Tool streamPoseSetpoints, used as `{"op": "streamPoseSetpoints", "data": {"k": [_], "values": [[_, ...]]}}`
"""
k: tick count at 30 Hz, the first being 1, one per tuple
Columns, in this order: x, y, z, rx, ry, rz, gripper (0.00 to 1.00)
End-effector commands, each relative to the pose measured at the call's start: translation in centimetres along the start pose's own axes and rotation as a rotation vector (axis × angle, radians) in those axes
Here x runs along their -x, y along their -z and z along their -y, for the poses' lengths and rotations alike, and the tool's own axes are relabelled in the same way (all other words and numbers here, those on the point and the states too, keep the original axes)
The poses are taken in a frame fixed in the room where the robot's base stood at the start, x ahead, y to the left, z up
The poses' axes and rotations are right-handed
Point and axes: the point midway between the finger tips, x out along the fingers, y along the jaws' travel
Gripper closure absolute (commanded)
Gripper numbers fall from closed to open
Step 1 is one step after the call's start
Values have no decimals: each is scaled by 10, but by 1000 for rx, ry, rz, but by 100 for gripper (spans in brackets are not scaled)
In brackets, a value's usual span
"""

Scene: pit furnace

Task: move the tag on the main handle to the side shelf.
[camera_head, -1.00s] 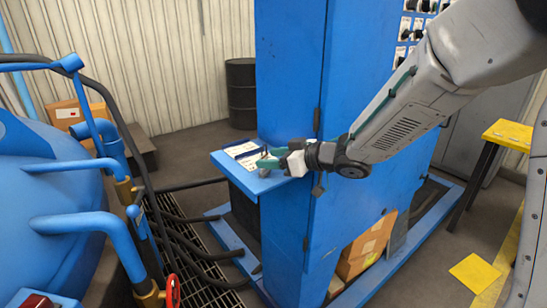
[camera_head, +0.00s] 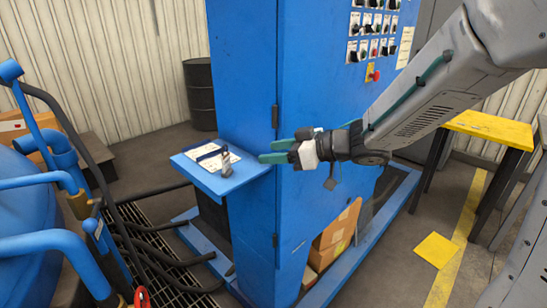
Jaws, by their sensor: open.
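The side shelf (camera_head: 192,170) is a small blue ledge on the left side of the tall blue cabinet. A white sheet with dark marks lies on it. A small grey piece (camera_head: 226,166) with a dark top is on the shelf near its right end; it may be the tag, but it is too small to be sure. My gripper (camera_head: 276,152) has green fingers pointing left. It is open and apart from the grey piece, to the right of the shelf, in front of the cabinet edge. I cannot make out the main handle; my arm covers part of the cabinet front.
The blue cabinet (camera_head: 240,80) has a panel of knobs (camera_head: 375,25) and a red button (camera_head: 374,76). A yellow table (camera_head: 490,130) stands right. Blue pipes and hoses (camera_head: 150,255) fill the left. A black drum (camera_head: 199,95) stands behind.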

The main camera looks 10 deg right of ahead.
Motion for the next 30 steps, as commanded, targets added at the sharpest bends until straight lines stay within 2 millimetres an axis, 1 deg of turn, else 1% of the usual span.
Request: {"op": "streamPoseSetpoints", "data": {"k": [7,8,11,14,15,17,18,20,21,23,24,25,26,27,29,30], "values": [[4,1,-2,4,-16,3,46],[5,2,-5,8,-35,7,46],[14,8,-21,31,-156,32,46],[36,15,-46,48,-356,87,46],[50,17,-56,46,-451,119,46],[75,18,-68,29,-596,179,46],[94,16,-72,4,-684,227,46],[123,10,-73,-45,-800,303,46],[142,4,-69,-88,-864,359,46],[169,-8,-58,-164,-940,448,46],[186,-16,-46,-222,-975,509,46],[197,-23,-36,-269,-993,556,46],[208,-30,-23,-317,-1003,603,46],[220,-40,-4,-384,-1004,667,46],[235,-53,27,-480,-981,757,46],[242,-60,49,-541,-953,812,46]]}}
